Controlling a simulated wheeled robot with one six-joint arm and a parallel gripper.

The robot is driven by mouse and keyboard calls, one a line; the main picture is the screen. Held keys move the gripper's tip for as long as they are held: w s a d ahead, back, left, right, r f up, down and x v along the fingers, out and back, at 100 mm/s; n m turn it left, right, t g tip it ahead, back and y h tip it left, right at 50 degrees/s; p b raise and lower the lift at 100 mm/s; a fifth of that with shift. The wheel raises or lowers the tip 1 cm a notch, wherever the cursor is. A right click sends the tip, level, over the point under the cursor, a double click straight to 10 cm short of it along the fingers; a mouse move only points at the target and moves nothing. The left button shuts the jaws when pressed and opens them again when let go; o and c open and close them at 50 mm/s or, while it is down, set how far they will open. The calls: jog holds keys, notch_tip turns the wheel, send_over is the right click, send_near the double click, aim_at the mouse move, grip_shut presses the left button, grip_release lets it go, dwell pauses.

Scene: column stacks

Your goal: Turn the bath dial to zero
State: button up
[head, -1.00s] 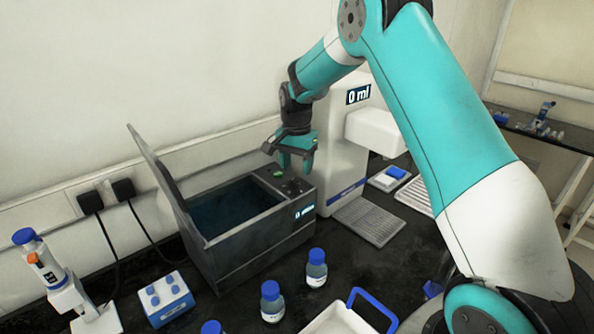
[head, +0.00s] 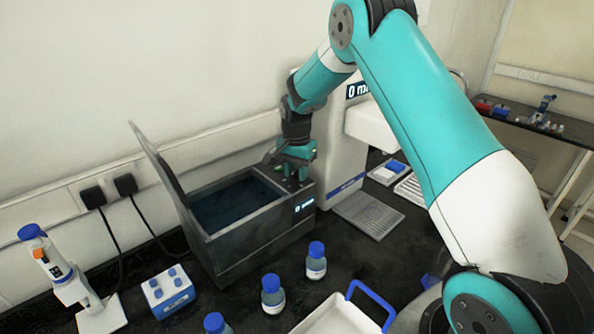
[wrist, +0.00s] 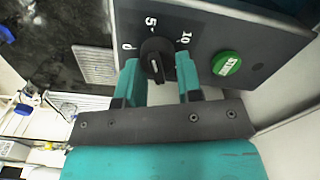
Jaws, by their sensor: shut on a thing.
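The bath (head: 262,240) is a grey open box with dark water inside and its lid raised at the left. In the head view my gripper (head: 296,172) hides the dial.
A green start button (wrist: 226,63) sits beside the dial. A white dispenser (head: 345,155) stands close to the right of the bath. Blue-capped bottles (head: 316,262) and a white tray (head: 340,318) with a blue handle are in front.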

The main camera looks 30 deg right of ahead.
jog(key=n, duration=0.2)
jog(key=n+b, duration=0.1)
jog(key=n, duration=0.1)
jog(key=n+b, duration=0.1)
jog(key=n, duration=0.1)
jog(key=shift+w+a, duration=0.25)
jog(key=shift+w, duration=0.05)
jog(key=n+b, duration=0.1)
jog(key=n, duration=0.3)
jog(key=shift+a, duration=0.2)
jog(key=shift+a+r+n+b, duration=0.15)
jog(key=shift+n+b, duration=0.25)
jog(key=shift+n, duration=1.5)
jog(key=o, duration=0.9)
notch_tip(320, 180, up, 17)
jog(key=b, duration=0.3)
jog(key=shift+r+b, duration=0.15)
jog(key=shift+b, duration=0.15)
